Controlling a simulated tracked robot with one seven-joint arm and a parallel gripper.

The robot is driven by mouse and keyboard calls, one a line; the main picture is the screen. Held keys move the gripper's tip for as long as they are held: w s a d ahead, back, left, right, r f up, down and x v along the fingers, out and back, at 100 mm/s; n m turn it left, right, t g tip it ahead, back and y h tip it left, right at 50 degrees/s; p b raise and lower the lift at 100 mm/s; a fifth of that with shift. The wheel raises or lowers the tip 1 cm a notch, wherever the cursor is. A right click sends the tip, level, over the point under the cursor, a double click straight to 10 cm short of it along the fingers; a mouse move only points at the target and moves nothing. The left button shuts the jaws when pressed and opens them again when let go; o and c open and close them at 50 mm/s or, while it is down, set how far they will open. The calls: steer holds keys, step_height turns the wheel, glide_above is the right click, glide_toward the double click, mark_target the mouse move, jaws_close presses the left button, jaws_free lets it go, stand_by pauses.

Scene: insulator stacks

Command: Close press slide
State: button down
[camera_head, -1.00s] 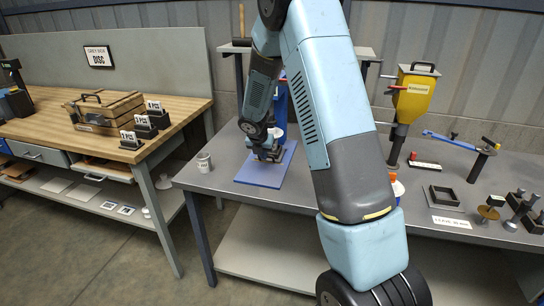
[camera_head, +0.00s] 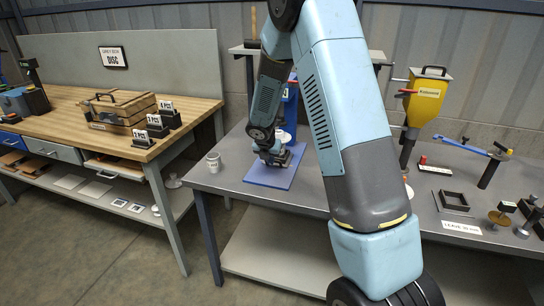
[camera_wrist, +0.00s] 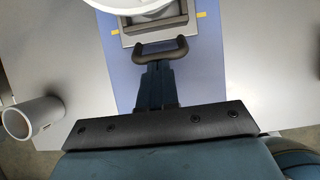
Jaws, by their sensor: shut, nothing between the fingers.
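The press slide is a grey flat frame (camera_wrist: 195,27) with a dark U-shaped handle (camera_wrist: 160,48), at the top middle of the wrist view. A round white dish (camera_wrist: 140,5) sits over it, cut off by the picture's edge. My gripper (camera_wrist: 155,72) is shut and empty, its tips at the handle's near side. I cannot tell whether they touch it. In the head view my gripper (camera_head: 275,160) is low over the blue mat (camera_head: 262,178). The blue press (camera_head: 290,105) stands behind and is mostly hidden by my arm.
A grey cup (camera_head: 213,162) stands left of the mat; it also shows in the wrist view (camera_wrist: 35,119). Right of my arm are a yellow machine (camera_head: 425,100), a blue-handled tool (camera_head: 465,146) and a black square frame (camera_head: 453,200). A wooden bench (camera_head: 75,110) is at left.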

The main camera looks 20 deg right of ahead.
steer(key=s+a+r, duration=0.3)
steer(key=s+r, duration=0.5)
steer(key=s, duration=0.2)
steer(key=x, duration=1)
steer(key=shift+a, duration=0.2)
steer(key=shift+w+d, duration=0.2)
steer(key=shift+w, duration=0.1)
steer(key=shift+w+d+r, duration=0.2)
steer(key=shift+w+d, duration=0.25)
steer(key=shift+w, duration=0.3)
steer(key=shift+w+d+r, duration=0.15)
steer(key=shift+w+d, duration=0.3)
steer(key=shift+w, duration=0.25)
